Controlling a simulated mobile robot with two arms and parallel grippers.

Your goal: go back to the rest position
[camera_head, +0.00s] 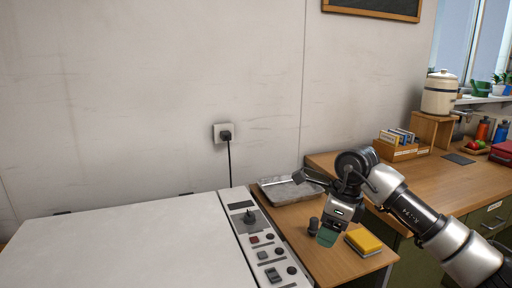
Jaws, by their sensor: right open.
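My right gripper (318,205) is in the head view, at the end of my right arm, which comes in from the lower right. It is open, with its jaws over the small wooden side top (345,268). Nothing shows between its fingers. My left gripper is out of view. A white machine with a flat lid (130,245) and a control panel (262,240) stands at the lower left, to the left of the gripper.
A grey tray (283,192) lies behind. A wooden counter (440,175) holds a file box, canister and bottles. A black cord hangs from the wall socket (223,132).

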